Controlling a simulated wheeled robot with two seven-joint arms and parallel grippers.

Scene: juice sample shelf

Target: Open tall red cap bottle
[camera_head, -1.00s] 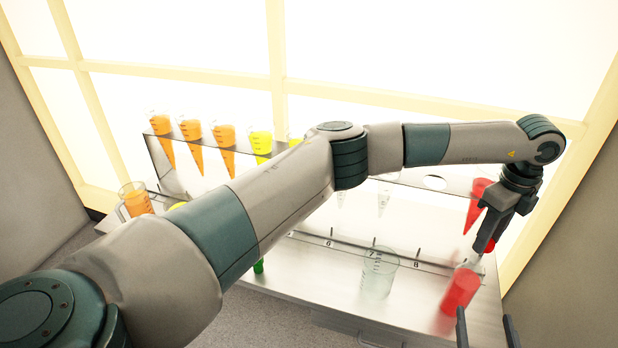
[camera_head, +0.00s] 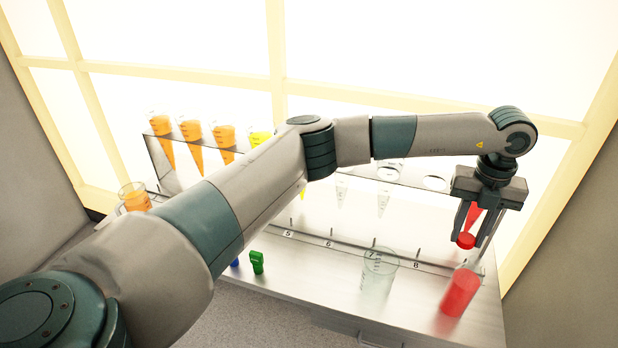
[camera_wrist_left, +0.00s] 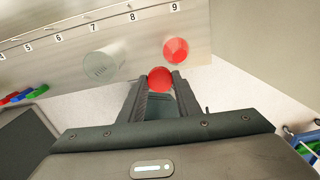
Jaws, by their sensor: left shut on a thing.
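The red-filled bottle (camera_head: 460,293) stands open on the right of the metal bench, its clear upper part showing under my gripper. From above it shows as a red disc in the left wrist view (camera_wrist_left: 176,50). My left gripper (camera_head: 467,238) is shut on the round red cap (camera_head: 466,241), holding it above the bench and apart from the bottle. In the left wrist view the red cap (camera_wrist_left: 160,79) sits between the fingertips. The gripper points down, and its fingers partly cover a red cone tube (camera_head: 475,215) behind. My right gripper is out of view.
An empty clear beaker (camera_head: 379,274) stands left of the bottle near mark 7. Green (camera_head: 257,262) and blue (camera_head: 235,262) caps are further left. A rack holds orange cone tubes (camera_head: 191,131). An orange-filled beaker (camera_head: 134,197) is at far left. A wall bounds the right.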

